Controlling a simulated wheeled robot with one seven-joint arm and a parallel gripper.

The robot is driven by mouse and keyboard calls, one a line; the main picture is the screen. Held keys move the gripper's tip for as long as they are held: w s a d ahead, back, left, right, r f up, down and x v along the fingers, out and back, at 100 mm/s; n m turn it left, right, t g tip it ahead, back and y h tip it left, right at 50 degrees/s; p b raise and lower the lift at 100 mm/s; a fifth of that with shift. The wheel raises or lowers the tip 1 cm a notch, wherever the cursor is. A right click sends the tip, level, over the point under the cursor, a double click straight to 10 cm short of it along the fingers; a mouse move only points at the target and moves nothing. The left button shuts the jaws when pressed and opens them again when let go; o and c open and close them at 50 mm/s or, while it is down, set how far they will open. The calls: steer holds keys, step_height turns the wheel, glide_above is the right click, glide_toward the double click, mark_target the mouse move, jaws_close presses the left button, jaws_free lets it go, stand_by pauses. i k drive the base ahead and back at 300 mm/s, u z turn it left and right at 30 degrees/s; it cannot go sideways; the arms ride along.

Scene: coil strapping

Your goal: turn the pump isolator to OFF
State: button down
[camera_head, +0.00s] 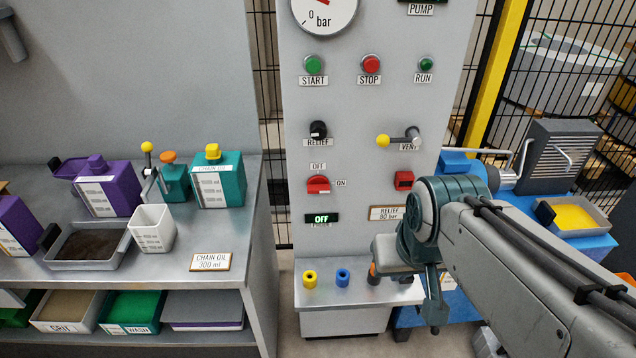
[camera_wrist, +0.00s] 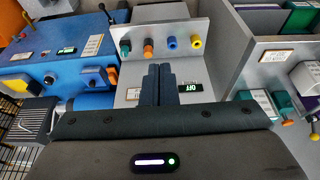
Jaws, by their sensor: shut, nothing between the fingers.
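The pump isolator (camera_head: 318,184) is a red rotary knob on the grey panel in the head view. Its grip looks level, with an OFF label above it and an ON label to its right. A small display (camera_head: 321,218) below it reads OFF in green; it also shows in the wrist view (camera_wrist: 189,88). My gripper (camera_wrist: 158,70) is shut and empty, its fingers together in front of the panel. In the head view my arm comes in from the right, and I cannot clearly make out the fingertips. The isolator is not visible in the wrist view.
Near the isolator are the relief knob (camera_head: 318,130), the yellow-tipped vent lever (camera_head: 384,141) and a red block (camera_head: 404,179). Below, a ledge holds yellow (camera_head: 310,278) and blue (camera_head: 342,277) couplings. A bench (camera_head: 225,254) with bottles stands left. The isolator's front looks clear.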

mark_target(317, 184)
steer(key=z, duration=2.1)
steer(key=k, duration=1.2)
steer(key=u, duration=2.05)
steer(key=i, duration=0.5)
